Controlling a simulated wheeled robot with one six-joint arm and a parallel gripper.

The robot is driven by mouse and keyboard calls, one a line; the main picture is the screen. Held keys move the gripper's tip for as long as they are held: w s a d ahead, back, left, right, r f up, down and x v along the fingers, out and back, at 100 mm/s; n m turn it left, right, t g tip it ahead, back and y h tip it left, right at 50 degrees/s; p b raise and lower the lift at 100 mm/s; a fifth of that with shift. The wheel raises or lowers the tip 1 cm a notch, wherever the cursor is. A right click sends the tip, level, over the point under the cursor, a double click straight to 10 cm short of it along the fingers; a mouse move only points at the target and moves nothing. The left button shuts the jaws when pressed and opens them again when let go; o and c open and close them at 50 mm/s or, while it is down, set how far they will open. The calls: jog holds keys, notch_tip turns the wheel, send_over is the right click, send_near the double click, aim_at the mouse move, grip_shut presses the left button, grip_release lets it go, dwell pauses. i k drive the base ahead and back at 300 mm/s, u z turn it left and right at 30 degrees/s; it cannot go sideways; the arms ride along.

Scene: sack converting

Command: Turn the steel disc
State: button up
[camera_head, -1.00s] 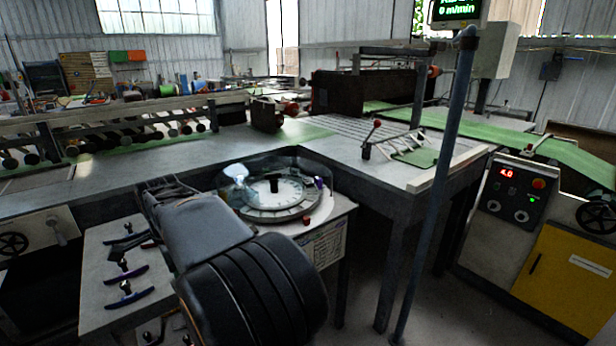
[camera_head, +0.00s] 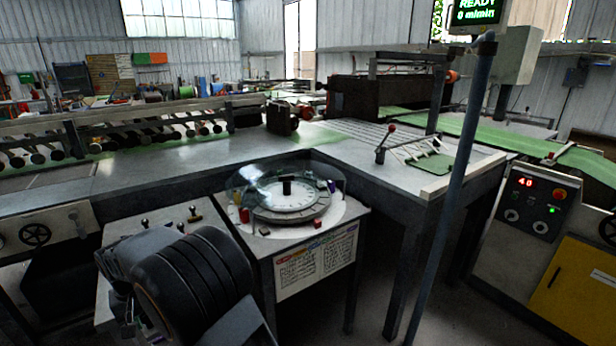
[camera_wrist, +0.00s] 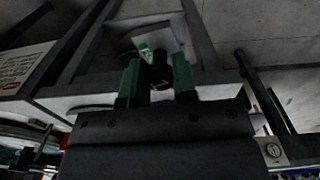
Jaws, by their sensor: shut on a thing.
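The disc is not recognisable in the wrist view.
Small coloured blocks, one red (camera_head: 244,215), sit around the disc. A grey cabinet top with black-knobbed handles (camera_head: 193,211) is left of the stand, partly behind my arm. A blue-grey post (camera_head: 451,190) rises at right. The control panel (camera_head: 537,205) stands beyond it.

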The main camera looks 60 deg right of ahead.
aim_at(290, 199)
jog(key=u, duration=2.45)
jog(key=k, duration=1.55)
jog(key=z, duration=0.8)
